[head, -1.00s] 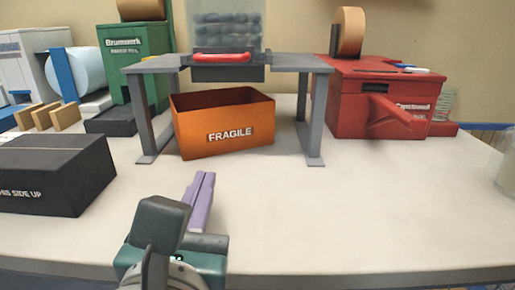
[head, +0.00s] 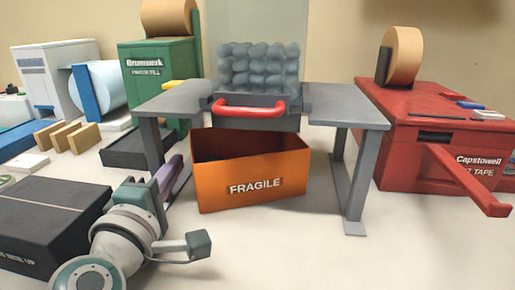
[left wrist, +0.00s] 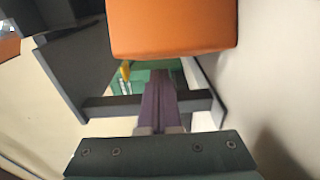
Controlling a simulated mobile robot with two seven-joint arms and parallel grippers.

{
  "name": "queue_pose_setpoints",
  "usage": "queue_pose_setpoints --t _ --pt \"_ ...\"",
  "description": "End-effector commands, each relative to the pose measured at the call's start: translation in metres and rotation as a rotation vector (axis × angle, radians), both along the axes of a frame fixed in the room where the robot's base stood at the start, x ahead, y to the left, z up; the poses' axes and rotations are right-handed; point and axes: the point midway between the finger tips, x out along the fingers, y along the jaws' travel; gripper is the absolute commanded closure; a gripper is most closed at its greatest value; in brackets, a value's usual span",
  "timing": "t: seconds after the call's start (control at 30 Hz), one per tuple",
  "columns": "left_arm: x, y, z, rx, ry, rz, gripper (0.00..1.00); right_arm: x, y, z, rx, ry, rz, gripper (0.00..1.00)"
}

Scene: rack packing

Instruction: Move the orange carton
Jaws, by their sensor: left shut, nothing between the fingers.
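The orange carton (head: 222,176), open-topped and marked FRAGILE, stands upright on the table under the grey stand (head: 345,103). In the left wrist view the carton (left wrist: 172,28) fills the upper middle. My left gripper (head: 176,168) has purple fingers pressed together with nothing between them. It is just left of the carton, near the stand's left leg. The closed fingers also show in the left wrist view (left wrist: 158,88), below the carton in the picture. I cannot tell whether they touch it. My right gripper is not in view.
A black box (head: 52,215) lies at the left, partly behind my left arm. A red tape machine (head: 405,150) with a protruding lever stands at the right. The stand's right leg (head: 355,190) is beside the carton. The table in front of the carton is clear.

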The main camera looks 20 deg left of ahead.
Motion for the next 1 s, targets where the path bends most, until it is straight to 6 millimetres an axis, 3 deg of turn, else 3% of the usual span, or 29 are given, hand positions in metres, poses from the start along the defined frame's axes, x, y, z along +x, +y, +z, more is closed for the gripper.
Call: queue_pose_setpoints --t 0.2,0.6,0.87,1.0 --pt "0.022 0.007 0.0 0.001 0.0 0.0 1.0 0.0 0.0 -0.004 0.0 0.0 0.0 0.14" --pt "0.025 0.007 0.0 -0.001 0.001 0.0 1.0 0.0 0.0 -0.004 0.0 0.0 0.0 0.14" --pt "0.024 -0.022 0.0 -0.006 0.001 -0.001 1.0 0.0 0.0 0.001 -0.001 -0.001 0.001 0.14" --pt "0.024 -0.024 0.0 -0.001 0.001 0.0 1.0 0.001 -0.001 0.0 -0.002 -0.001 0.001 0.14"
